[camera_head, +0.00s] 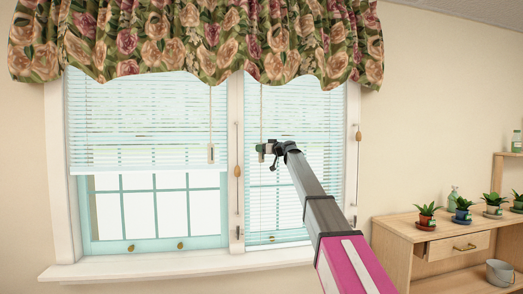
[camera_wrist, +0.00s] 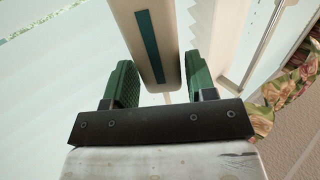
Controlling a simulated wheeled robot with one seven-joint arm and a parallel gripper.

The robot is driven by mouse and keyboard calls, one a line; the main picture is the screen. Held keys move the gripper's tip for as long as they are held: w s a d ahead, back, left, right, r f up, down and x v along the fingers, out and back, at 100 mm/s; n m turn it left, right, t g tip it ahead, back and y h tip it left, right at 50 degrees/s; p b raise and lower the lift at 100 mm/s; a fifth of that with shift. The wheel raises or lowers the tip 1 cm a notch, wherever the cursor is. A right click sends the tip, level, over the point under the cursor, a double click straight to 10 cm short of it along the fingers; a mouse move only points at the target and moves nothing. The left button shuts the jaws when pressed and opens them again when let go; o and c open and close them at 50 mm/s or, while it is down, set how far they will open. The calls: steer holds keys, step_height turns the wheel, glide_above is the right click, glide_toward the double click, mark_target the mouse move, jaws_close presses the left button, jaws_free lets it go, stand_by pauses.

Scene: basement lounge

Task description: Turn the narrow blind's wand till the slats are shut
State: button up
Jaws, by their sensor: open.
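The narrow blind (camera_head: 300,170) hangs over the right-hand window pane, lowered nearly to the sill. Its slats show with light gaps between them. Its thin wand (camera_head: 261,112) hangs at the blind's left side. In the wrist view, the wand's cream handle with a teal stripe (camera_wrist: 146,38) reaches down between my two green finger pads. My gripper (camera_wrist: 160,84) is open, with one pad on each side of the handle and visible gaps. In the head view my gripper (camera_head: 266,149) is at the wand's lower end and hides most of the handle.
A wider blind (camera_head: 140,135) with its own wand (camera_head: 210,153) hangs on the left, partly raised. Cords with wooden tassels (camera_head: 238,171) hang on the frame. A flowered valance (camera_head: 200,38) is above. A desk with potted plants (camera_head: 440,222) stands at right.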

steer(key=shift+w+a, duration=0.35)
steer(key=shift+a, duration=0.1)
steer(key=c, duration=0.7)
steer(key=shift+o, duration=0.3)
steer(key=shift+g, duration=0.3)
steer(key=n+g+y, duration=0.2)
steer(key=n+g, duration=0.1)
steer(key=g, duration=0.1)
steer(key=shift+w+n+y, duration=0.15)
steer(key=shift+n+y, duration=0.15)
steer(key=shift+y, duration=0.1)
steer(key=shift+n+g+y, duration=0.6)
steer(key=shift+n+g, duration=1)
steer(key=shift+g, duration=1)
steer(key=shift+s+g, duration=0.2)
steer(key=shift+g, duration=0.1)
